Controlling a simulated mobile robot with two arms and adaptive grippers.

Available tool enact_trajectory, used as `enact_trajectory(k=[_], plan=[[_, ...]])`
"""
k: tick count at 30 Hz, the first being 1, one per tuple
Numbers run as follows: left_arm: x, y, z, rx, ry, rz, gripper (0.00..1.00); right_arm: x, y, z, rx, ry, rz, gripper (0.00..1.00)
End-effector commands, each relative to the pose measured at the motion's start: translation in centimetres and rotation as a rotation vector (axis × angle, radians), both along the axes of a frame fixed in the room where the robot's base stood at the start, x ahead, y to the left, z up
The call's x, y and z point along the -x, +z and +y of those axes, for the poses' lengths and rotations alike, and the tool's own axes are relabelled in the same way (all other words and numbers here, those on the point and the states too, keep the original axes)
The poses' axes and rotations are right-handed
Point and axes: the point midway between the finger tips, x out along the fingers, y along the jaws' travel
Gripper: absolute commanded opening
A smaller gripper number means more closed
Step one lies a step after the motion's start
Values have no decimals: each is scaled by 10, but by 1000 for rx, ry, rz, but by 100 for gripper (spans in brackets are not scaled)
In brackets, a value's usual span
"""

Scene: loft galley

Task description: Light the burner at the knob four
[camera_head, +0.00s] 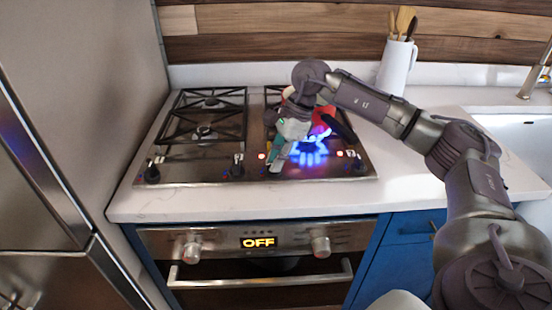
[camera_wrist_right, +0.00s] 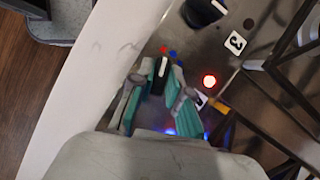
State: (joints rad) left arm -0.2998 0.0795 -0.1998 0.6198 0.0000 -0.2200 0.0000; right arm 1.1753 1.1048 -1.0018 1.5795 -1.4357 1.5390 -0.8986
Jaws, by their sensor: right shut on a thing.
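The steel gas cooktop (camera_head: 200,178) has a row of black knobs along its front edge. My right gripper (camera_head: 275,167) is shut on a black knob (camera_wrist_right: 160,76) right of the middle of that row. In the right wrist view, its teal-lined fingers (camera_wrist_right: 158,92) stand on both sides of the knob, whose white line points toward a red and a blue dot. The neighbouring knob (camera_wrist_right: 205,10) has a label reading 3 beside it; the held knob's own label is mostly hidden by a finger. The front right burner (camera_head: 308,152) shows a blue flame. My left gripper is not in view.
A red vessel (camera_head: 322,119) with a dark handle stands behind the flame, partly hidden by my arm. A white utensil jug (camera_head: 395,68) stands at the back right. The oven display (camera_head: 258,242) reads OFF. A fridge borders the left.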

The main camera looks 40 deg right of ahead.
Motion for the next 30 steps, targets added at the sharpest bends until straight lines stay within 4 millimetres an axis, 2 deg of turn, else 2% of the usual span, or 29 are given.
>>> enact_trajectory(k=[10,30], plan=[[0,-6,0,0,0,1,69,1,-1,0,1,-131,-1,0],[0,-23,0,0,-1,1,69,2,0,2,-1,-674,-4,0]])
